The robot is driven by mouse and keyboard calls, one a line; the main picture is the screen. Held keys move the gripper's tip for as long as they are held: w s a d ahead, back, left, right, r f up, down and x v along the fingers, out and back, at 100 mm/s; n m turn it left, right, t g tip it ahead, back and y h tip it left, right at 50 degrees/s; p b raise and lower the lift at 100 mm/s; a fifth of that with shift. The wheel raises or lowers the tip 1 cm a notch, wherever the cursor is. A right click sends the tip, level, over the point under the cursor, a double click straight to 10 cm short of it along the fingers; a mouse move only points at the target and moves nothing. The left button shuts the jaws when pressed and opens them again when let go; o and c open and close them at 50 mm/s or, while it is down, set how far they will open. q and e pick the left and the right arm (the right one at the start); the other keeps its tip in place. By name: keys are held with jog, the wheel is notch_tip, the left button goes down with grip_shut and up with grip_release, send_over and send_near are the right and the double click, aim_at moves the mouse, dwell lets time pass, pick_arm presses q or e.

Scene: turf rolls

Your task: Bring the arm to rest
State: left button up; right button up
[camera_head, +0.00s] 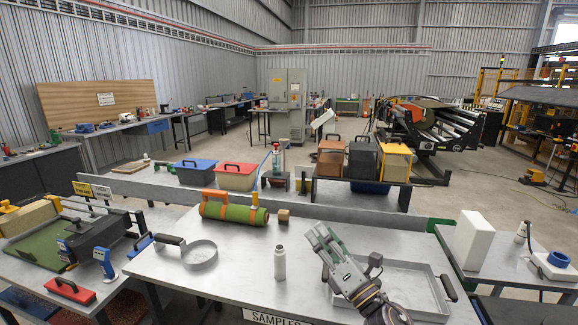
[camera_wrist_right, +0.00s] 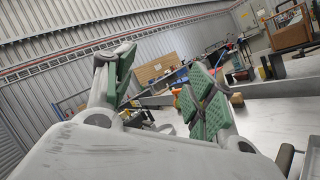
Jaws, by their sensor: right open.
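My right gripper (camera_head: 318,235) reaches in from the lower right in the head view, above the metal table (camera_head: 240,255) and partly over the metal tray (camera_head: 410,285). In the right wrist view its two green-padded fingers (camera_wrist_right: 155,95) stand apart with nothing between them. A green turf roll (camera_head: 235,214) with orange straps and handle lies at the back of the table, left of the gripper and apart from it. My left gripper is not in view.
A round pan (camera_head: 200,254) and a small brown block (camera_head: 284,215) are on the table. Toolboxes (camera_head: 237,176) line the shelf behind. A white block (camera_head: 473,240) stands on the right-hand table.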

jog(key=s+d+f+m+g+h, duration=0.2)
jog(key=d+f+m+h, duration=0.55)
jog(key=m, duration=0.35)
jog(key=s+d+f+m+g+h, duration=0.2)
jog(key=d+f+m+h, duration=0.4)
jog(key=f+m, duration=0.4)
jog(key=s+f+m+g+y, duration=0.1)
jog(key=s+f+m+g, duration=0.5)
jog(key=s, duration=0.5)
jog(key=s+f+m+g+y, duration=0.1)
jog(key=s+f+m+g, duration=0.35)
jog(key=s+f, duration=0.45)
jog(key=s+f+g, duration=0.1)
jog(key=s+f, duration=0.1)
jog(key=f, duration=1.4)
jog(key=s+f+g, duration=0.1)
jog(key=s+f, duration=0.1)
jog(key=f, duration=1.4)
jog(key=s+d+f, duration=0.2)
jog(key=s+f, duration=0.7)
jog(key=s, duration=0.2)
jog(key=s+d+f+g, duration=0.1)
jog(key=s+d+f, duration=0.1)
jog(key=s+f, duration=0.8)
jog(key=shift+s+d+f, duration=0.2)
jog(key=shift+s+f, duration=0.1)
jog(key=shift+s, duration=0.15)
